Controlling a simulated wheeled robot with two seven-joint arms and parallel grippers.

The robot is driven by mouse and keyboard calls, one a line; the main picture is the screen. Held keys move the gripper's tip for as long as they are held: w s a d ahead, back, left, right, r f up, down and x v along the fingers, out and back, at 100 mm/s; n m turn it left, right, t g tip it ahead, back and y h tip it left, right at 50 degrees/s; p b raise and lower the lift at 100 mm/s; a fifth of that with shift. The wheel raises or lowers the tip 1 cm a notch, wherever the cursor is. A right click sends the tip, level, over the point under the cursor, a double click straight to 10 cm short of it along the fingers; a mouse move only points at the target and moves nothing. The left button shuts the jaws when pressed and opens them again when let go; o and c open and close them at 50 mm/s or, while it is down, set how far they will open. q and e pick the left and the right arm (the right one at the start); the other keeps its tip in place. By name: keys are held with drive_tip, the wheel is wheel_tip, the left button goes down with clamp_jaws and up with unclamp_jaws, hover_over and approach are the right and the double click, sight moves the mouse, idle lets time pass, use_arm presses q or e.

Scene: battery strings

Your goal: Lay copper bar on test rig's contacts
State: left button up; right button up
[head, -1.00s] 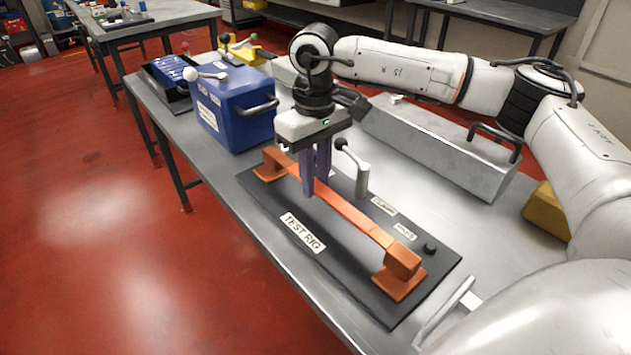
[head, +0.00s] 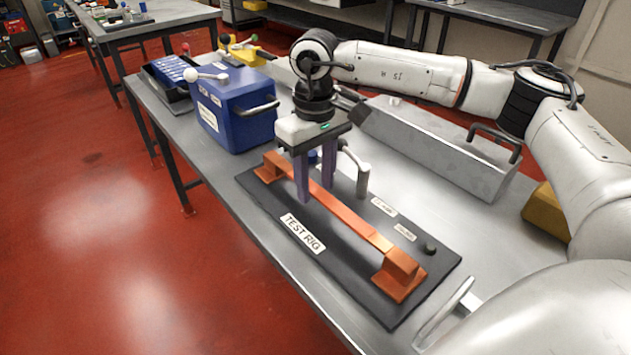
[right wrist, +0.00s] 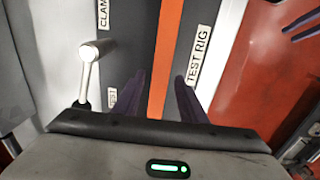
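The long copper bar (head: 345,212) lies across the test rig, its ends at the two copper contact blocks (head: 274,163) (head: 401,264). It also shows in the right wrist view (right wrist: 166,50). My right gripper (head: 315,192) is open above the bar's middle-left part, its purple fingers on either side of the bar and not closed on it. The black test rig board (head: 335,275) lies flat on the bench. At the right edge of the right wrist view, purple fingers that look like my left gripper's (right wrist: 292,32) stand apart over the red floor.
A grey-white clamp lever (head: 361,175) stands on the rig just behind the bar, close to my gripper. A blue box with a handle (head: 235,112) is to the left. A long grey metal box (head: 435,145) lies behind. The bench's front edge is near the rig.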

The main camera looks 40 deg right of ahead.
sight(315, 190)
wheel_tip(315, 190, up, 12)
drive_tip(key=shift+f, duration=0.15)
idle(0.4)
